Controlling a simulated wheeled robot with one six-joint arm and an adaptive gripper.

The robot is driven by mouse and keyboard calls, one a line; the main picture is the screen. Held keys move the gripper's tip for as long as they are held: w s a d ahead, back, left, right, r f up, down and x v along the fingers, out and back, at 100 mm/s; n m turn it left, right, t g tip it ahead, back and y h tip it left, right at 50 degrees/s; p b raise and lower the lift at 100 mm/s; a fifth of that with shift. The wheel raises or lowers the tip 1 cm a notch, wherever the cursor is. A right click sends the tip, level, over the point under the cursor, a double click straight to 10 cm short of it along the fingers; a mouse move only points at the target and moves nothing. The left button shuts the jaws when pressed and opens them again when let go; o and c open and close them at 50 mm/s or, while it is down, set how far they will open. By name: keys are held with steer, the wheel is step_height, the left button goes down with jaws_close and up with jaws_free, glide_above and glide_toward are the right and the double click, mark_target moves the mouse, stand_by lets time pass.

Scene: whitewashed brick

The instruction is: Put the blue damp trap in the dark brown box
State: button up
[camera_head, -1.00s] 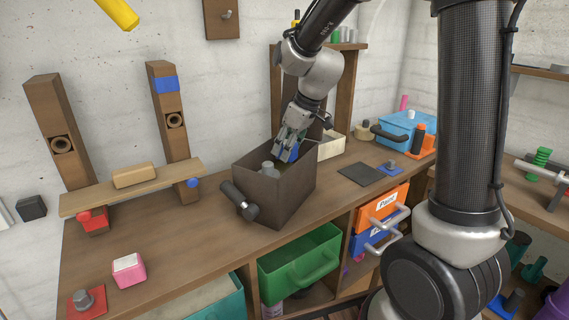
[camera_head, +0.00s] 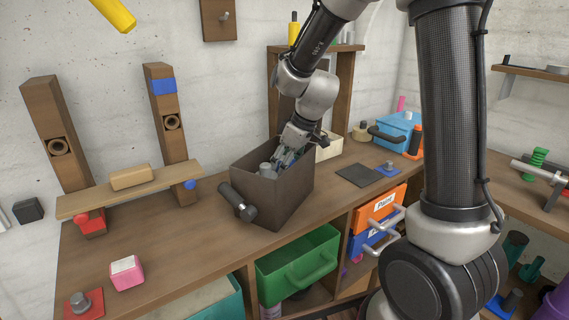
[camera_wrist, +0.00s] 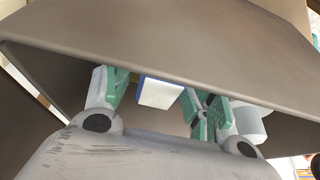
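The dark brown box (camera_head: 283,205) stands on the wooden workbench, and its wall (camera_wrist: 180,45) crosses the top of the wrist view. My gripper (camera_head: 288,157) reaches down into the box from above. In the wrist view, the blue damp trap (camera_wrist: 158,94), with a white face and blue edges, lies between the green-padded fingers of my gripper (camera_wrist: 160,92). The fingertips and part of the trap are hidden by the box wall, so whether the fingers touch it is unclear. A grey cylindrical piece (camera_head: 267,169) stands in the box and shows at right in the wrist view (camera_wrist: 249,122).
A dark cylinder-shaped tool (camera_head: 238,203) lies against the box's left side. A dark mat (camera_head: 357,175) and a blue block (camera_head: 388,169) lie to the right. A green open drawer (camera_head: 298,265) is below. A pink block (camera_head: 126,273) stands at the front left.

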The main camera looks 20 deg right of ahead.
steer(key=v, duration=1.2)
steer(key=s+d+r+m+h, duration=0.1)
steer(key=s+d+m, duration=0.3)
steer(key=s, duration=0.7)
steer(key=s+d+r+m+h, duration=0.1)
steer(key=s+d+m+h, duration=0.1)
steer(key=s+d+m, duration=0.2)
steer(key=s+d, duration=0.3)
steer(key=s, duration=0.5)
steer(key=shift+s+d+r+m+t, duration=0.2)
steer(key=shift+m+t, duration=0.1)
steer(key=shift+t, duration=0.1)
steer(key=shift+w, duration=0.1)
